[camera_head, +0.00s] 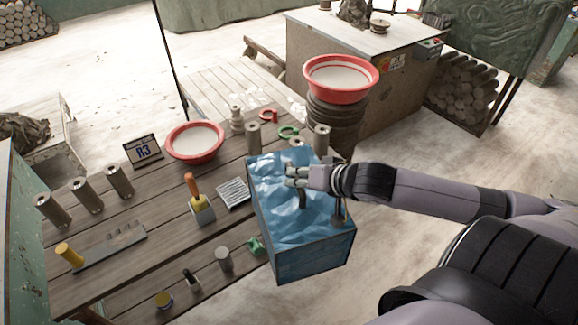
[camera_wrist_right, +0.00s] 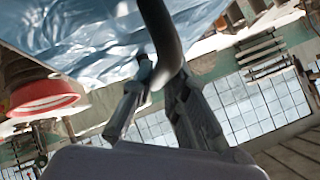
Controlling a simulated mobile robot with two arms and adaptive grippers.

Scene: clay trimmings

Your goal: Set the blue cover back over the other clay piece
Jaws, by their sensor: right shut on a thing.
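The blue cover (camera_head: 290,235) is box-shaped, with flat sides and a crumpled, shiny top. It is at the right end of the wooden table in the head view and hides that part of the table. My right gripper (camera_head: 297,177) is at its top, shut on a dark curved handle. The right wrist view shows the handle (camera_wrist_right: 163,40) between the fingers (camera_wrist_right: 155,100), with the crumpled blue sheet beside it. I cannot tell whether the cover is raised or resting. Whatever is beneath it is hidden. No clay piece is clearly identifiable. My left gripper is not in view.
On the table (camera_head: 110,245) are several grey cylinders (camera_head: 120,180), a red-rimmed bowl (camera_head: 195,142), a small sign (camera_head: 143,150), a brush (camera_head: 200,205) and a ribbed pad (camera_head: 233,193). Another red-rimmed bowl (camera_head: 340,75) stands on a dark stack behind the cover.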

